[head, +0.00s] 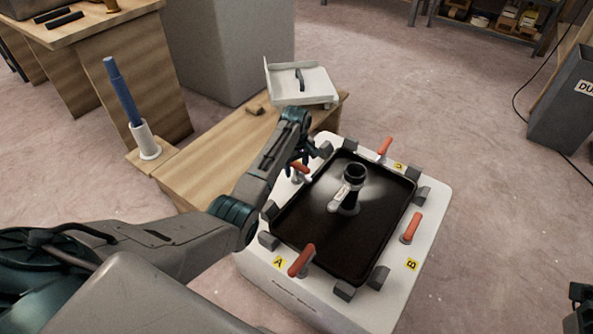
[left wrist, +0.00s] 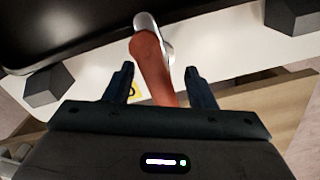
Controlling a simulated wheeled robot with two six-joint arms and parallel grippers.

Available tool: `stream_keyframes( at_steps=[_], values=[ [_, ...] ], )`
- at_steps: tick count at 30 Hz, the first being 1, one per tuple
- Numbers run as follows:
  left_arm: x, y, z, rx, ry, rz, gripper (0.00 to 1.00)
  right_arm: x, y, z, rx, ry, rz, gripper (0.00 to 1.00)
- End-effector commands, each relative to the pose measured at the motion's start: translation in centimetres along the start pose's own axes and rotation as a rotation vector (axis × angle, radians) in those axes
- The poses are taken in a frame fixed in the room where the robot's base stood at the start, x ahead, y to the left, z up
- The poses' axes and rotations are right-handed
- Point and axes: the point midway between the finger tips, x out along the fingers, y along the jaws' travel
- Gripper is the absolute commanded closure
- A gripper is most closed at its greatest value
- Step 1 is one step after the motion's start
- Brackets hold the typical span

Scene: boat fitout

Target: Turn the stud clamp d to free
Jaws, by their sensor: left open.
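Stud clamp d has an orange handle (head: 299,168) on the far left side of the white frame, partly covered by my left gripper (head: 308,158) in the head view. In the left wrist view the orange handle (left wrist: 150,62) runs from a silver pivot down between the two open fingers of my left gripper (left wrist: 158,70). The fingers stand on either side of it, and no grip on it shows. A yellow label (left wrist: 131,90) is partly hidden behind the left finger. A dark part of my right arm shows at the lower right edge of the head view; its jaws cannot be made out.
The white frame (head: 437,205) holds a dark panel (head: 325,225) with a black cylinder (head: 353,175) on it. Other orange clamps stand at A (head: 301,261), B (head: 411,228) and the far side (head: 384,147). A wooden bench (head: 205,160) stands to the left.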

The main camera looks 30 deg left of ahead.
Motion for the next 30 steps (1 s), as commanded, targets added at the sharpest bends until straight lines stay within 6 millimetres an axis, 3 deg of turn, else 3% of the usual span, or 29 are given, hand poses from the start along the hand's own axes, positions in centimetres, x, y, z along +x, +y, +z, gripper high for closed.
stream_keyframes(
  at_steps=[11,18,30],
  values=[
    [0.54,0.01,0.00,0.000,0.001,0.001,0.52,0.09,0.02,0.01,0.000,0.008,0.002,0.59],
    [0.53,0.00,-0.01,0.000,0.001,0.000,0.99,0.06,0.02,-0.04,0.000,0.007,0.002,0.59],
    [0.32,-0.02,-0.02,0.026,0.000,-0.001,1.00,0.63,0.05,-0.14,0.000,0.006,0.002,0.59]
  ],
)
